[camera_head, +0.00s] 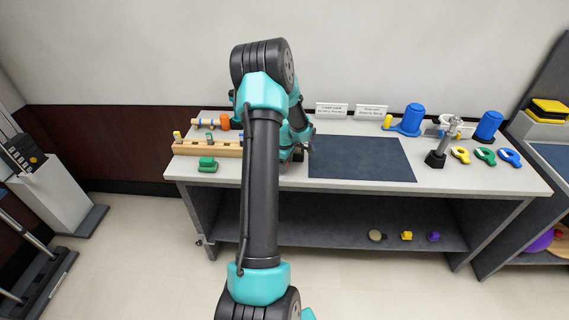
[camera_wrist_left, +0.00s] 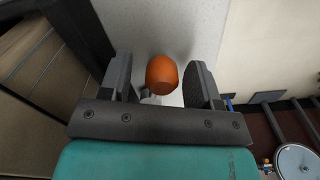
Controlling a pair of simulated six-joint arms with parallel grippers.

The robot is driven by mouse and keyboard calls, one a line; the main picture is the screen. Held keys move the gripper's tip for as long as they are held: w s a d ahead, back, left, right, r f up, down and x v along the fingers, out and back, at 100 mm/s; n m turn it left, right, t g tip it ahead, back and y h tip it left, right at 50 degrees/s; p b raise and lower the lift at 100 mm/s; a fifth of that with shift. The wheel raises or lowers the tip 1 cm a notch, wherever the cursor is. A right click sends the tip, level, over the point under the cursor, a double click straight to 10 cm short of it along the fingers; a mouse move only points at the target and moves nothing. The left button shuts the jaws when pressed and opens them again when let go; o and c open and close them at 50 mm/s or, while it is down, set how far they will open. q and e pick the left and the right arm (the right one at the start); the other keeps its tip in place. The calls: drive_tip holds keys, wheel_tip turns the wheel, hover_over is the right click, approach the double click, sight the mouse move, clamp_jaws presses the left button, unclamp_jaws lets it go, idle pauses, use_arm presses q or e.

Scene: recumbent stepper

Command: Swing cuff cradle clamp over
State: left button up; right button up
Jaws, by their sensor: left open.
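My left arm rises through the middle of the head view and bends down to the bench. Its gripper (camera_head: 297,152) is mostly hidden there behind my own links. In the left wrist view the left gripper (camera_wrist_left: 160,70) is open, with an orange rounded knob (camera_wrist_left: 162,73) between its two dark fingers and gaps at both sides. An orange cylinder (camera_head: 225,122) also shows on the bench, at the end of a wooden rod; I cannot tell whether it is the same piece. No cuff cradle clamp can be made out for certain. My right gripper is not in view.
The white bench (camera_head: 435,187) carries a dark mat (camera_head: 360,160), a wooden rail (camera_head: 205,149) and a green block (camera_head: 207,165). Blue cylinders (camera_head: 412,120), a metal post on a black base (camera_head: 445,145) and coloured rings stand right. The mat is clear.

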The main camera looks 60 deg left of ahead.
use_arm(q)
wheel_tip(320, 180, up, 17)
drive_tip(key=shift+r, duration=0.2)
idle(0.6)
idle(0.3)
